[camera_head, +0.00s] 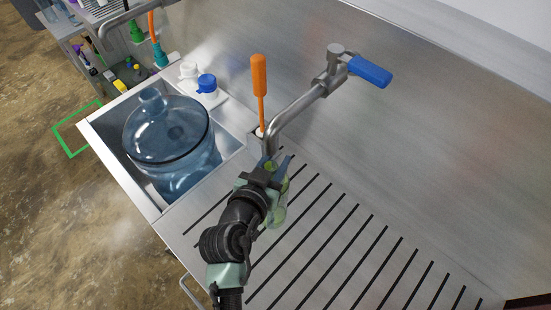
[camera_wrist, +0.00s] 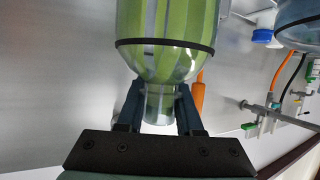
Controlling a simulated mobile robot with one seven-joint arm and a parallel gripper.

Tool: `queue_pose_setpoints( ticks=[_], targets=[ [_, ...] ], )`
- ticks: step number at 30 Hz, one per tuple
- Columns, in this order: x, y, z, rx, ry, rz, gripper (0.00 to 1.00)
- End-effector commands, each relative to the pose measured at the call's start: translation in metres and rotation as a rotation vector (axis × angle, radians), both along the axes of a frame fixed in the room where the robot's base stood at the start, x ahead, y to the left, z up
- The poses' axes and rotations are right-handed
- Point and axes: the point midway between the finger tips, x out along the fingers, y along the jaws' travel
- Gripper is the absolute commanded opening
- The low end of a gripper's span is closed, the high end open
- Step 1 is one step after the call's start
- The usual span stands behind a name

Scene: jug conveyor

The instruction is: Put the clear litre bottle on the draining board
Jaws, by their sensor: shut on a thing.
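My gripper (camera_head: 268,172) is over the left end of the grooved metal draining board (camera_head: 330,230), close to the tap. In the wrist view my gripper (camera_wrist: 160,92) is shut on the neck of a clear bottle (camera_wrist: 165,66). The bottle has a dark band around it, and green shows on or through its body. In the head view the bottle (camera_head: 281,200) is mostly hidden by my gripper and wrist. I cannot tell whether its base touches the board.
A big blue water jug (camera_head: 168,130) stands in the sink basin (camera_head: 107,138) at left. The tap (camera_head: 305,97) with a blue lever and an orange-handled tool (camera_head: 259,78) stand close behind my gripper. White containers (camera_head: 207,90) sit behind the basin. The board's right side is clear.

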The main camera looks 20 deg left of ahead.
Motion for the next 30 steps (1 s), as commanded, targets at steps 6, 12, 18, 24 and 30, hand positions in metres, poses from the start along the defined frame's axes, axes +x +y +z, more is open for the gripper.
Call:
queue_pose_setpoints(
  ticks=[6,12,18,24,30],
  targets=[
    [0.0,0.0,-0.001,0.0,0.0,0.0,0.65],
    [0.0,0.0,-0.001,0.0,0.0,0.0,0.65],
    [-0.002,0.0,0.002,0.0,0.0,0.0,0.65],
    [-0.029,-0.001,0.01,0.001,0.001,0.001,0.65],
    [-0.065,-0.002,0.024,0.002,0.001,0.001,0.65]
  ],
)
